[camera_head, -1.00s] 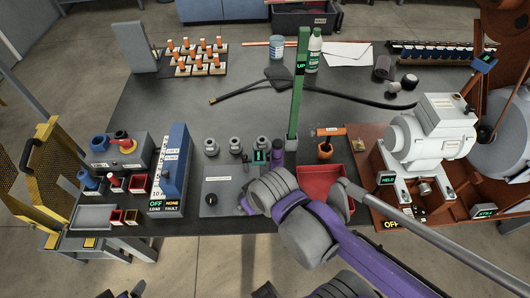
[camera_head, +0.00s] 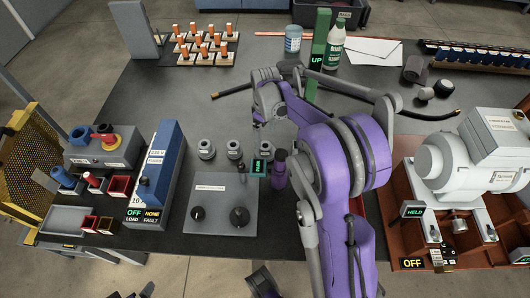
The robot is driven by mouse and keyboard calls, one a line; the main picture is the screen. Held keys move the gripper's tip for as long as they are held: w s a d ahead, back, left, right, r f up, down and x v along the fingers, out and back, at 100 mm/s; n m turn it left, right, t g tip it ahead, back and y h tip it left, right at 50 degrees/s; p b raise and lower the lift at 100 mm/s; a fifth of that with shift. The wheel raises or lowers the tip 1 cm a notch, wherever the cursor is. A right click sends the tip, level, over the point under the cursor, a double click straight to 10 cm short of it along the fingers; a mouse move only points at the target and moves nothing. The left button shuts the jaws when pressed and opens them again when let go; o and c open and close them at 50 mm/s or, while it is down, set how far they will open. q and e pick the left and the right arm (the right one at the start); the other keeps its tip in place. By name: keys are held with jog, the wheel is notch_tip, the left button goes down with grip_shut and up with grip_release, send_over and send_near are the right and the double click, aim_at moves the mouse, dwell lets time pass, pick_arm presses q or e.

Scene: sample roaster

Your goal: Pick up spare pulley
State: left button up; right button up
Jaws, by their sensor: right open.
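No part is clearly marked as the spare pulley. Two grey stepped round parts, one on the left (camera_head: 206,149) and one on the right (camera_head: 234,149), stand on the table behind a grey control box. A dark grey cylinder (camera_head: 414,69), a small pale-ended roller (camera_head: 426,94) and a black round part (camera_head: 443,88) lie at the back right; I cannot tell which is the pulley. My right gripper (camera_head: 268,121) is open and empty over the middle of the table, pointing down behind the grey round parts.
A green UP post (camera_head: 319,50) and a white-green bottle (camera_head: 335,45) stand behind my right arm. A black cable crosses the table. The grey control box (camera_head: 220,204) is in front. A white motor (camera_head: 466,165) stands at right.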

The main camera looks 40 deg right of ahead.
aim_at(265, 150)
notch_tip(265, 150, down, 9)
jog(key=shift+s+r+b, duration=0.1)
jog(key=shift+s+b, duration=0.05)
jog(key=shift+b, duration=0.45)
jog(key=shift+r, duration=0.1)
jog(key=c, duration=1.4)
